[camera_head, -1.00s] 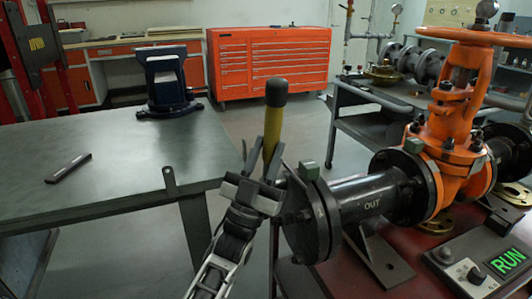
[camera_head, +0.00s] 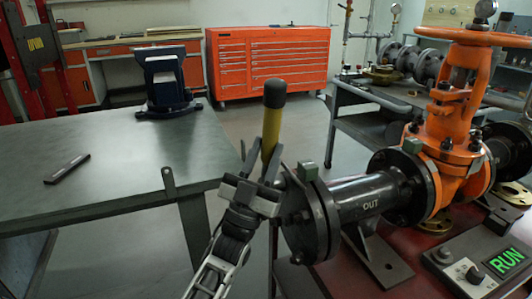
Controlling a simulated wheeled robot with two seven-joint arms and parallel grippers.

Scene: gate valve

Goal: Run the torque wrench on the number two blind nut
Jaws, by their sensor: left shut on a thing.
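My left gripper (camera_head: 262,168) is shut on the yellow and black handle of the torque wrench (camera_head: 271,125), which stands upright with its black end on top. The wrench's lower part is hidden behind the gripper. The gripper is just left of the black blind flange (camera_head: 308,222) at the outlet end of the valve. Nuts show on the flange rim, but I cannot tell which is number two. A black pipe marked OUT (camera_head: 370,195) leads to the orange gate valve (camera_head: 455,125). My right gripper is not in view.
A control box (camera_head: 480,265) with a green RUN display sits at the lower right. A grey workbench (camera_head: 110,170) with a vise (camera_head: 165,80) and a dark bar (camera_head: 67,168) is at left. A red tool cabinet (camera_head: 267,62) stands behind. The floor between is clear.

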